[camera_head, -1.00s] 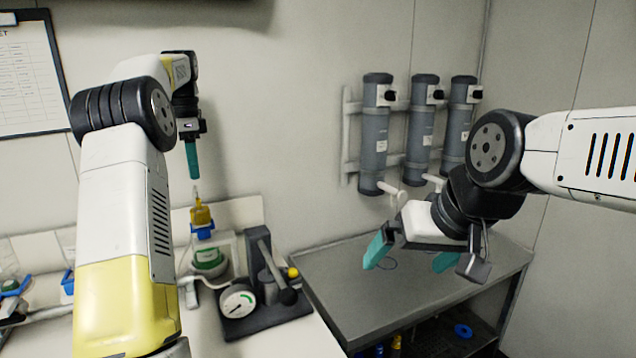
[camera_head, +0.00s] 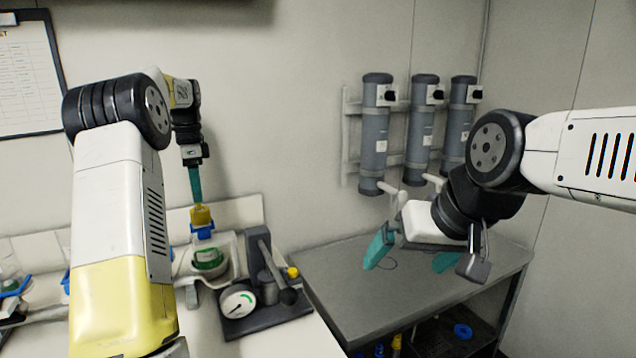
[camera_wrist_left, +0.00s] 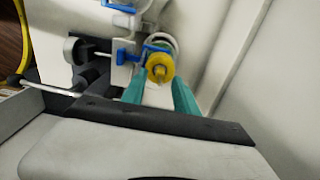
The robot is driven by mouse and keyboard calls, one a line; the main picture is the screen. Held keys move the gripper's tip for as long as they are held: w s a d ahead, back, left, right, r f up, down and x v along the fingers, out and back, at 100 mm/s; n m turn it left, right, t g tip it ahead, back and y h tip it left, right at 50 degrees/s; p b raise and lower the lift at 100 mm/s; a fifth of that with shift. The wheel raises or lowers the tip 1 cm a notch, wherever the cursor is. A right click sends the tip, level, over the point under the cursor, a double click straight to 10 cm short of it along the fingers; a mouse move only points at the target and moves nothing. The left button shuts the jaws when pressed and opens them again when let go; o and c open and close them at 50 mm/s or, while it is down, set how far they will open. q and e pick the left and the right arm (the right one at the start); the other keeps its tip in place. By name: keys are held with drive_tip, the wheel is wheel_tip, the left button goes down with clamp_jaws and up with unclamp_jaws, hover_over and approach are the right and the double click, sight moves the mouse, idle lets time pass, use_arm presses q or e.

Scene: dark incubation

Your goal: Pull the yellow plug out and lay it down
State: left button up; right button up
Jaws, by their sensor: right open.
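The yellow plug (camera_head: 201,216) stands upright in a blue collar (camera_head: 203,231) above a glass vessel with a green band (camera_head: 208,259). My left gripper (camera_head: 196,202) points down just above the plug, fingertips close to its top. In the left wrist view, the teal fingers of my left gripper (camera_wrist_left: 160,85) are spread, with the yellow plug (camera_wrist_left: 160,68) showing between and just beyond their tips. I cannot tell whether they touch it. My right gripper (camera_head: 412,257) is open and empty over the grey side table (camera_head: 345,300).
A dark device with a round gauge (camera_head: 237,301) and a lever stands right of the vessel. Blue-handled items (camera_head: 15,287) lie at the far left of the white bench. Grey cylinders (camera_head: 374,135) hang on the wall. The grey table top is mostly clear.

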use_arm(q)
drive_tip(key=shift+f, duration=1.35)
drive_tip(key=shift+c, duration=0.2)
clamp_jaws()
idle(0.5)
drive_tip(key=shift+r, duration=0.1)
idle(0.6)
drive_tip(key=shift+r, duration=2.9)
